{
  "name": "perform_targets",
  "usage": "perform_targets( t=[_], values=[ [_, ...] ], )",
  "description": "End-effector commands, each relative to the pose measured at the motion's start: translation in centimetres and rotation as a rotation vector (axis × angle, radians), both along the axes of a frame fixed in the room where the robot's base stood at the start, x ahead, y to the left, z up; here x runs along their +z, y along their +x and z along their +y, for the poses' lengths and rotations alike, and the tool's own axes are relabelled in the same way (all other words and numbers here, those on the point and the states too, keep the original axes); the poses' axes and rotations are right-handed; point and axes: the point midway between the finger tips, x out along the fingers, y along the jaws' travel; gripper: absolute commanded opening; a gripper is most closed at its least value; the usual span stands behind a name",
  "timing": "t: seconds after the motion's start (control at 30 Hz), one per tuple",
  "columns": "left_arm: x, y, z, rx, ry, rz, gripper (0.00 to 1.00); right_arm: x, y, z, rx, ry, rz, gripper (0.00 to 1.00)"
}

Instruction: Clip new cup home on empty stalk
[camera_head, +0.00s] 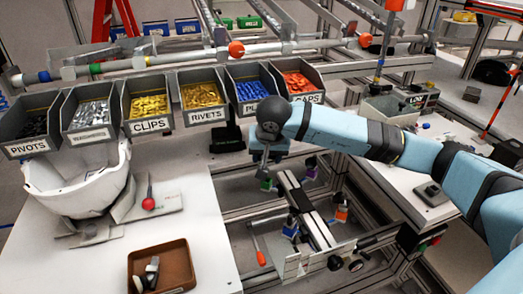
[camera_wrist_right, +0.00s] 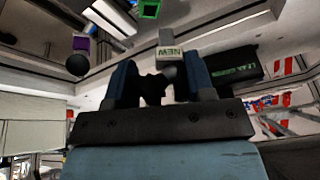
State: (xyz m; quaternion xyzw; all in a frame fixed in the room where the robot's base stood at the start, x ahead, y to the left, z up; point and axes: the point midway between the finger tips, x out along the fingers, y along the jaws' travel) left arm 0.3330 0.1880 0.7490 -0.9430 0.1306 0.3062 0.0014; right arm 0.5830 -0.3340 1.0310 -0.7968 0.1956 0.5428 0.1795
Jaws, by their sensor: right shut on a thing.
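My right gripper (camera_wrist_right: 160,80) is shut on a dark, knobby piece (camera_wrist_right: 155,90) between its two blue-grey fingers in the right wrist view. A grey block marked NEW (camera_wrist_right: 171,46) shows just beyond the fingertips; I cannot tell whether it belongs to the held piece. In the head view the right gripper (camera_head: 262,163) hangs above a frame with coloured parts: green (camera_head: 266,184), purple (camera_head: 310,171), orange (camera_head: 341,213) and blue (camera_head: 290,228). Which stalk is empty cannot be made out. A purple block with a dark ball (camera_wrist_right: 78,62) shows left of the fingers. My left gripper is out of view.
A brown tray (camera_head: 187,285) with a small grey and black part stands on the white table (camera_head: 75,265). A white helmet shell (camera_head: 72,185) and a red-ball lever (camera_head: 149,203) are at left. Labelled bins (camera_head: 150,125) line the back. The metal rail (camera_head: 305,212) lies below my right gripper.

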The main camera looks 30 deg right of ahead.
Motion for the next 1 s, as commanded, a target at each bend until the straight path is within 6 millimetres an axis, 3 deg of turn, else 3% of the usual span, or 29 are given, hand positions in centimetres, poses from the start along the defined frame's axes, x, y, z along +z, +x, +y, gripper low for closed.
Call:
perform_targets(
  t=[0.1,0.2,0.7,1.0],
  values=[
    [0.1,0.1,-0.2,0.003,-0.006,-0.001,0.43,-0.5,1.1,-2.2,-0.130,-0.029,0.027,0.21],
    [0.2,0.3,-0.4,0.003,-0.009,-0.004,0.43,-0.7,1.5,-3.0,-0.186,-0.039,0.041,0.21],
    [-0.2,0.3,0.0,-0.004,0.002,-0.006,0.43,-0.7,1.5,-3.2,-0.197,-0.049,0.044,0.21],
    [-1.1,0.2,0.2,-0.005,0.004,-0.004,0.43,-2.3,1.5,-3.2,-0.197,-0.048,0.046,0.21]
  ],
)
